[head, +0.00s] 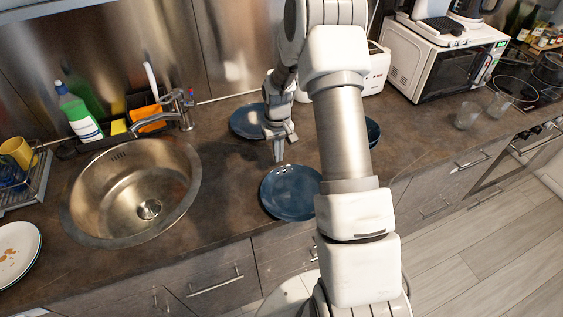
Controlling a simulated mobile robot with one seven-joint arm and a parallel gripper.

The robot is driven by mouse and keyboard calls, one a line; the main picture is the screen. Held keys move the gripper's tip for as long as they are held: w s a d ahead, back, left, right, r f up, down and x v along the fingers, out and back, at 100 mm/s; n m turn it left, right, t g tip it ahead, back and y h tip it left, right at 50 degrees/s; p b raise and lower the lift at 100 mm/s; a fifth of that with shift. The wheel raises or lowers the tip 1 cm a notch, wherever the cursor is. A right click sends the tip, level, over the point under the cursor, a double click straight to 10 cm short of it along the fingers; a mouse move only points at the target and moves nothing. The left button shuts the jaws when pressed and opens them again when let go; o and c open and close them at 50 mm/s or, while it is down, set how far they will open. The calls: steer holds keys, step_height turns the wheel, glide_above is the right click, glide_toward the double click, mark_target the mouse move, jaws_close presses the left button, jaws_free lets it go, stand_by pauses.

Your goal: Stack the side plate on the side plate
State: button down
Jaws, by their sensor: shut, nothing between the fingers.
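A blue side plate (290,193) lies flat on the brown counter near its front edge, partly hidden at the right by my arm. A second blue plate (246,121) lies farther back on the counter, partly covered at its right by my gripper's wrist. My gripper (279,156) points down between the two plates, above the counter. Its fingers are shut with nothing between them. It looks apart from both plates, though its exact height is hard to tell.
A steel sink (133,190) with a tap (184,108) is on the left. Another blue dish (373,131) shows behind my arm. A white microwave (440,60) and glasses (466,115) stand at the right. A stained white plate (17,250) is at the far left.

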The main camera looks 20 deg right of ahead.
mark_target(282, 170)
steer(key=s, duration=0.2)
steer(key=shift+s+r, duration=0.1)
steer(key=shift+s, duration=0.2)
steer(key=shift+s+f+p, duration=0.15)
steer(key=shift+f+p, duration=0.15)
steer(key=shift+p, duration=0.15)
steer(key=shift+f+b, duration=0.55)
steer(key=shift+f, duration=0.05)
steer(key=w+b, duration=0.3)
steer(key=w, duration=0.8)
steer(key=shift+w, duration=0.25)
steer(key=shift+r, duration=0.1)
